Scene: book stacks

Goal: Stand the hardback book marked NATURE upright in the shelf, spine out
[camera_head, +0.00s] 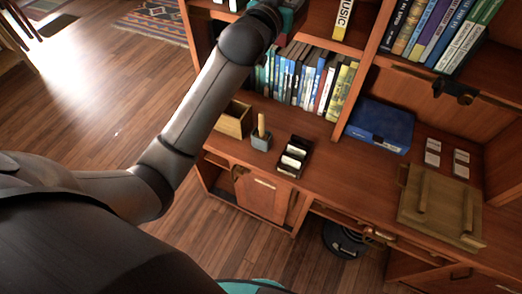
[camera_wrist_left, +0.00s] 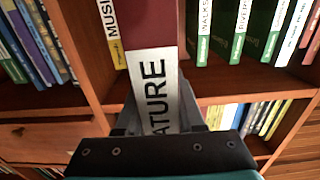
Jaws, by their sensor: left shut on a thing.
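The NATURE book (camera_wrist_left: 153,60) is dark red with a white label lettered in black, seen spine on in the left wrist view. My left gripper (camera_wrist_left: 160,112) is shut on its lower end, a finger on each side. The book rises from the gripper in front of the bookcase shelf (camera_wrist_left: 240,88), between the MUSIC book (camera_wrist_left: 110,30) on the left and green books (camera_wrist_left: 228,30) on the right. I cannot tell how far it is inside the shelf. In the head view my left arm reaches the bookcase at the top edge, and the book is not clearly visible. My right gripper is not in view.
The MUSIC book also shows in the head view (camera_head: 342,18). A row of books (camera_head: 305,75) fills the compartment below. An upright divider (camera_head: 365,60) stands right of the MUSIC book.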

